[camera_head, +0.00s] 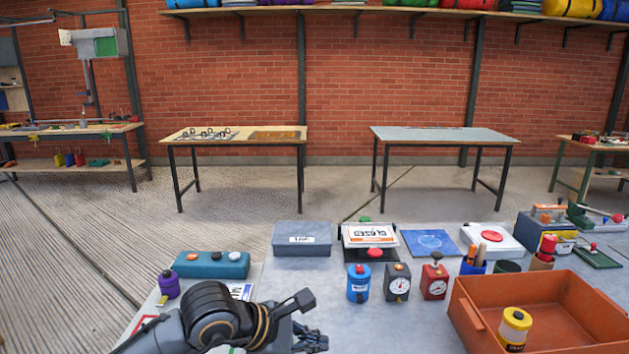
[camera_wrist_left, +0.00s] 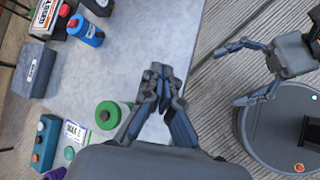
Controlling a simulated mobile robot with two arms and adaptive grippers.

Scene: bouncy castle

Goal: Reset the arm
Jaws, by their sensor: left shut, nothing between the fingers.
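My left gripper (camera_head: 312,322) comes in from the left at the bottom of the head view, over the near left part of the grey table (camera_head: 330,285). In the left wrist view its fingers (camera_wrist_left: 160,75) meet at the tips, shut with nothing between them. My right gripper (camera_wrist_left: 228,76) shows at the right of the left wrist view, beside the table near my round base. Its fingers are spread and empty. It is not in the head view.
A blue canister (camera_head: 358,284) and two gauges (camera_head: 397,283) stand beyond my left gripper. An orange bin (camera_head: 470,318) is to the right. A green-topped container (camera_wrist_left: 108,114) shows in the wrist view.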

